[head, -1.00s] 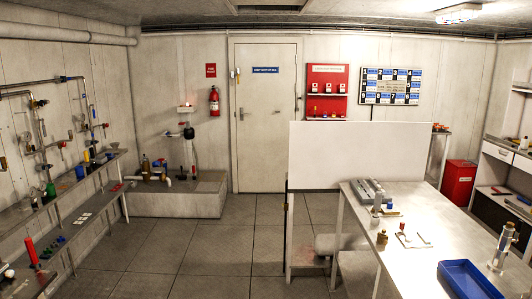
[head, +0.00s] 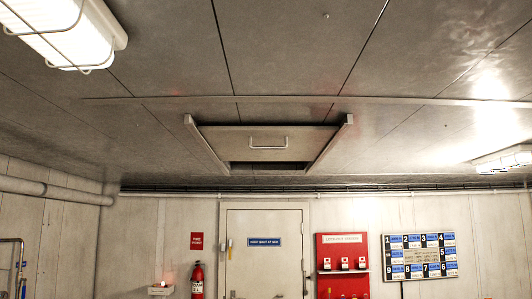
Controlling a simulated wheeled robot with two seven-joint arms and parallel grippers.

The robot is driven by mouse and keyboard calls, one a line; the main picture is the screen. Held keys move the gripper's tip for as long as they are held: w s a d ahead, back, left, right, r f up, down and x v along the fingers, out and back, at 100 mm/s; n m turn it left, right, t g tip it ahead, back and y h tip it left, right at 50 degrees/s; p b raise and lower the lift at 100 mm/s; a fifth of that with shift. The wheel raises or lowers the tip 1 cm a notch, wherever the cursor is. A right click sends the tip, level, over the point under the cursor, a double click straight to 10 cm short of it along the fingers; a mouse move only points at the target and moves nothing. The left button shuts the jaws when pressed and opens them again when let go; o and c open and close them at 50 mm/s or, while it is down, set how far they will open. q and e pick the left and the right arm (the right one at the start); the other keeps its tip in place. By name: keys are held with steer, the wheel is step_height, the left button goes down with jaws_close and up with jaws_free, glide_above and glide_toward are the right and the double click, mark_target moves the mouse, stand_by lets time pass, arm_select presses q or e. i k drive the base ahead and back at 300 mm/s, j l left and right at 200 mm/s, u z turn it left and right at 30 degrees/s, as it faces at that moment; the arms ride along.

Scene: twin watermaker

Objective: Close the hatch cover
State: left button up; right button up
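The hatch cover (head: 225,144) is a flat panel with a small bar handle (head: 268,143), set in the ceiling at the middle of the head view. It sits between two side rails (head: 330,143) that run toward the back wall. A dark gap (head: 268,166) shows along the cover's far edge, so part of the opening is uncovered. Neither of my grippers is in view.
A caged lamp (head: 65,30) hangs at the upper left and another lamp (head: 505,160) at the right. A door (head: 265,270), a fire extinguisher (head: 196,280), a red board (head: 343,260) and a numbered panel (head: 420,257) are on the back wall. The floor is out of view.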

mark_target(228, 143)
steer(key=i+u, duration=0.2)
steer(key=i, duration=0.25)
steer(key=i+l+u, duration=0.2)
steer(key=i, duration=0.3)
steer(key=i+l+u, duration=0.2)
steer(key=i, duration=0.25)
